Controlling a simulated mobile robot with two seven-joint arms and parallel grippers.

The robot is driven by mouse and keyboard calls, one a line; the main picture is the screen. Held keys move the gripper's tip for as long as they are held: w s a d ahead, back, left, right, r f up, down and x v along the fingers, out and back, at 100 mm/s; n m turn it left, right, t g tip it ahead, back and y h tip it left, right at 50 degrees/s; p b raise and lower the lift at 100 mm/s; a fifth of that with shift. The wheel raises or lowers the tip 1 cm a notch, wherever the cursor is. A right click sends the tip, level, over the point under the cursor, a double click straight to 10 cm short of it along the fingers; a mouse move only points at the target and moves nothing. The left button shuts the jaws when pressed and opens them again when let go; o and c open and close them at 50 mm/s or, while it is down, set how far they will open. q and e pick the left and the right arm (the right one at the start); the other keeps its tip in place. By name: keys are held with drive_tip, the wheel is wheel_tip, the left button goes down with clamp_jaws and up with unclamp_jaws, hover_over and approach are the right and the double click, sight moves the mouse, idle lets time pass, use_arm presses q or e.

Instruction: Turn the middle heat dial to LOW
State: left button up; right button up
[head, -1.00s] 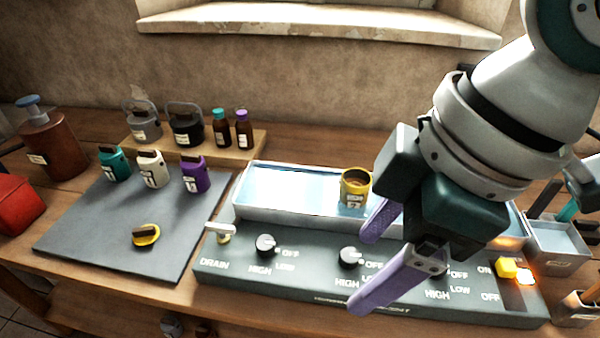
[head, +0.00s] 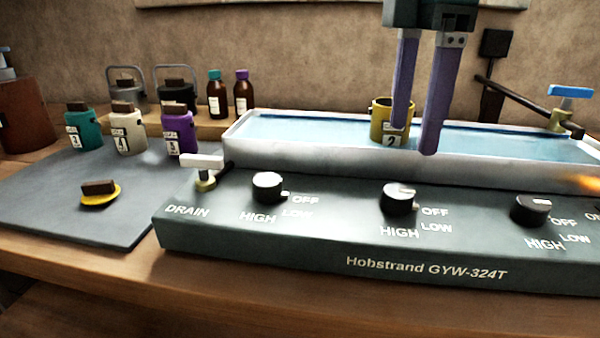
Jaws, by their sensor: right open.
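The middle heat dial (head: 399,199) is a black round knob with a light top on the sloping front panel of the bath. The words OFF, LOW and HIGH are printed to its right and below it. A small white mark shows at its right side, towards OFF; the exact pointing is hard to tell. My right gripper (head: 416,138) has two purple fingers hanging down, open and empty. In the picture it is above the dial, apart from it, and overlaps the yellow pot (head: 383,134) marked 2. My left gripper is not in view.
Similar dials stand to the left (head: 268,187) and right (head: 531,210). A white drain lever (head: 202,162) is at the panel's left end. The water bath (head: 300,153) lies behind. Teal, white and purple pots stand on a grey mat (head: 50,200) at left.

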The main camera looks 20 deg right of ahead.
sight(400, 190)
wheel_tip(400, 190, down, 8)
drive_tip(key=shift+f+b, duration=0.15)
drive_tip(key=shift+b, duration=0.55)
drive_tip(key=shift+c, duration=0.3)
clamp_jaws()
